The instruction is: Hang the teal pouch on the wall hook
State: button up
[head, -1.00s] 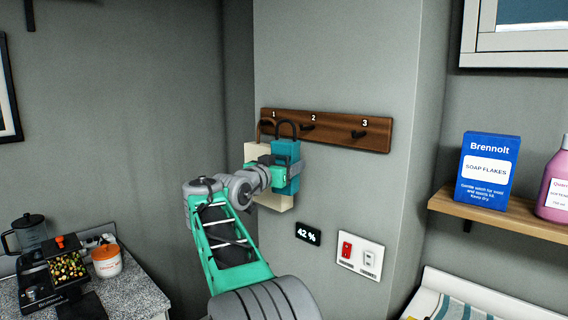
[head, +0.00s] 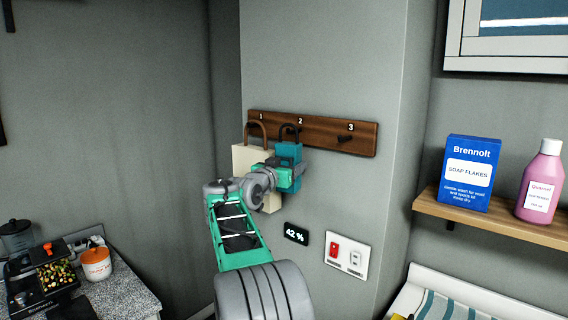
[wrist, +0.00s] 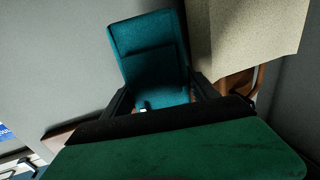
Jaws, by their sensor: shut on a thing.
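The teal pouch (head: 289,152) is upright, with its dark loop (head: 290,128) at the top, in front of hook 2 on the wooden hook rail (head: 325,131). I cannot tell whether the loop is around the hook or only in front of it. My gripper (head: 287,177) is shut on the pouch's lower part. In the wrist view the pouch (wrist: 150,55) stands out between the dark fingers. A cream bag (head: 243,158) hangs by a brown loop at hook 1, just left of the pouch; it also shows in the wrist view (wrist: 250,35).
Hook 3 (head: 346,138) is empty. Below the rail are a 42 % display (head: 295,233) and a switch plate (head: 346,255). A shelf (head: 480,220) at right holds a soap box (head: 468,173) and a pink bottle (head: 541,182). A counter (head: 130,287) with appliances is at lower left.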

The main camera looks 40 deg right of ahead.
jog(key=shift+d+r+p, duration=0.15)
jog(key=shift+d+p, duration=0.2)
jog(key=shift+d, duration=0.3)
jog(key=shift+d+f+b, duration=0.3)
jog(key=shift+d+f, duration=0.1)
jog(key=shift+f, duration=0.05)
jog(key=shift+d+f, duration=0.1)
jog(key=shift+f, duration=0.05)
jog(key=shift+c, duration=0.9)
jog(key=shift+f, duration=0.1)
jog(key=shift+d+f, duration=0.15)
jog(key=shift+d, duration=0.05)
jog(key=o, duration=1.4)
jog(key=shift+o, duration=1.1)
jog(key=shift+d, duration=0.25)
jog(key=o, duration=0.3)
jog(key=shift+w+a, duration=0.1)
jog(key=shift+a, duration=0.05)
jog(key=shift+o, duration=0.2)
